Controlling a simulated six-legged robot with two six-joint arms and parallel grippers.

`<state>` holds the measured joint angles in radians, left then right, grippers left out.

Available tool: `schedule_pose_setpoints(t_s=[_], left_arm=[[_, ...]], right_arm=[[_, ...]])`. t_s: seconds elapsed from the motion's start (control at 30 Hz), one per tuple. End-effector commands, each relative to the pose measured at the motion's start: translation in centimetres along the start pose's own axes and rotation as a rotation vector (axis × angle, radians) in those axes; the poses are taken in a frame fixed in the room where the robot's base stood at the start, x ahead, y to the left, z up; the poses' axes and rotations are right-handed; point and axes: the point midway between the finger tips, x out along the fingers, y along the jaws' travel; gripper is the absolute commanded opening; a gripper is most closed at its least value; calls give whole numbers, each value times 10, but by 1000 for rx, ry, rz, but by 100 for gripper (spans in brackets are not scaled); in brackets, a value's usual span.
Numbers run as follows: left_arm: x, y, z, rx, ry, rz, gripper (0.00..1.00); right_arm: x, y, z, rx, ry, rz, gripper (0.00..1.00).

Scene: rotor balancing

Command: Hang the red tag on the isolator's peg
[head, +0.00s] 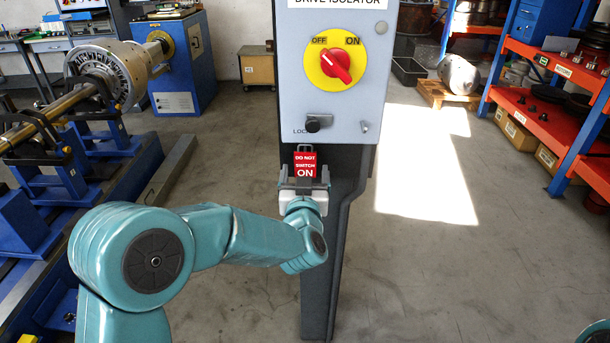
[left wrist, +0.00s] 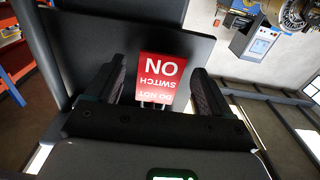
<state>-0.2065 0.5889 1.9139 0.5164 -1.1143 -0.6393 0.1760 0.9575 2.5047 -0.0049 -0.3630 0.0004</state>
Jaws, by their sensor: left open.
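The red tag (head: 305,164), lettered "DO NOT SWITCH ON", shows just below the grey isolator box (head: 293,80), with a grey loop at its top. A small metal peg (head: 365,127) sticks out at the lower right of the box front, bare. My left gripper (head: 304,186) is at the tag, below the box. In the left wrist view the tag (left wrist: 161,78) appears upside down between the two spread fingers of my left gripper (left wrist: 158,88), with gaps on both sides. What bears the tag is hard to tell. My right gripper is out of view.
The box carries a red rotary switch (head: 336,66) on a yellow disc and a black lock knob (head: 318,123). A dark post (head: 345,230) holds it up. A blue machine stands left, orange shelving (head: 550,115) right. The floor between is clear.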

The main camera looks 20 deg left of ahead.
Motion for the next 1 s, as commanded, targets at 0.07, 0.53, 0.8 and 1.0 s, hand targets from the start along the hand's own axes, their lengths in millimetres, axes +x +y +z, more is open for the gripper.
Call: schedule_pose_setpoints(t_s=[0.07,0.53,0.8,1.0], left_arm=[[-1,0,0,0,0,0,82],[-98,1,0,0,0,5,82],[-151,1,0,0,0,4,82],[-163,0,0,0,0,1,82]], right_arm=[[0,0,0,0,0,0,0],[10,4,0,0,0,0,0],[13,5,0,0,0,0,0],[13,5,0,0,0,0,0]])
